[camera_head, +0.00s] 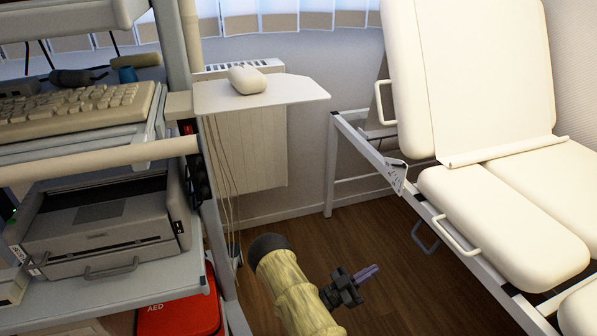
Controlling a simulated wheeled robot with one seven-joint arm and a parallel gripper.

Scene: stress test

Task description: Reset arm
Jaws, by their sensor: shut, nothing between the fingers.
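My gripper (368,274) is at the lower middle of the head view, at the end of my yellowish, wood-patterned arm (290,290). Its dark purple fingers are together, with nothing between them. It points to the right, over the brown wood floor (375,235). It is apart from the cart on the left and the padded bed on the right.
A cart (100,291) with a keyboard (75,112) and a printer (105,222) stands at left. A red AED bag (178,308) is below it. A small white shelf (290,90) holds a rounded white object (246,79). A cream padded bed (500,215) fills the right. Floor between is clear.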

